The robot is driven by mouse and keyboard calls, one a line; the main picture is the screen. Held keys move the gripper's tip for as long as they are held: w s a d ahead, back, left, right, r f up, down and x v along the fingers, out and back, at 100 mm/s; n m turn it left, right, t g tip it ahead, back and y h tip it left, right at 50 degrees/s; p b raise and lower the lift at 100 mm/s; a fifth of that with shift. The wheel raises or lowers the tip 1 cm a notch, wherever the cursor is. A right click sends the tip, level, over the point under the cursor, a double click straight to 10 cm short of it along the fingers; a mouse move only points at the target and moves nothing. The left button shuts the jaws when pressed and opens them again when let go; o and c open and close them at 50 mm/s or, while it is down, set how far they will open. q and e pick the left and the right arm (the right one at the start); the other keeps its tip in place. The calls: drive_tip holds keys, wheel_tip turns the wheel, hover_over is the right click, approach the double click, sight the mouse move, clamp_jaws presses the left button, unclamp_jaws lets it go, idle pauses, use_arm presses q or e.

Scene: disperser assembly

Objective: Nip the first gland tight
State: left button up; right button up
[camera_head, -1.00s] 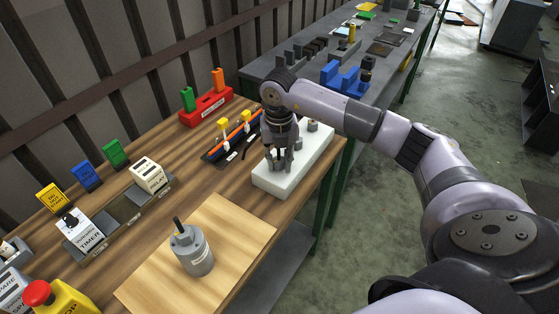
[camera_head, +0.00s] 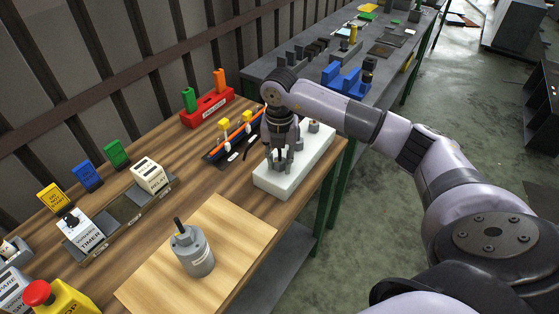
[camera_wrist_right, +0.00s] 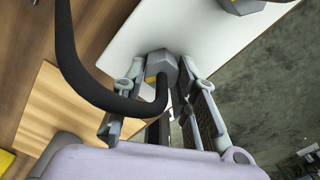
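The white block (camera_head: 271,185) lies near the right edge of the wooden table. My right gripper (camera_head: 280,163) points down over its near half. In the right wrist view, a grey hexagonal gland (camera_wrist_right: 160,64) with a yellow patch stands between the fingertips of this gripper (camera_wrist_right: 162,72). The fingers lie close against its two sides, with hardly any gap visible. A black cable (camera_wrist_right: 72,62) curves into the gland. A second grey gland (camera_head: 313,126) stands at the block's far end and shows partly in the wrist view (camera_wrist_right: 243,5). My left gripper is out of view.
A grey cylinder (camera_head: 194,254) stands on a light board (camera_head: 236,232). A black tray (camera_head: 217,157) with orange and yellow parts and a red holder (camera_head: 207,107) lie behind the block. Labelled modules and a red-topped yellow box (camera_head: 66,298) are at the left.

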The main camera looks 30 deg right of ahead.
sight(280, 162)
drive_tip(key=o, duration=0.4)
drive_tip(key=shift+r, duration=0.1)
wheel_tip(280, 162, up, 12)
drive_tip(key=shift+f, duration=0.1)
idle(0.4)
drive_tip(key=shift+f, duration=0.1)
idle(0.4)
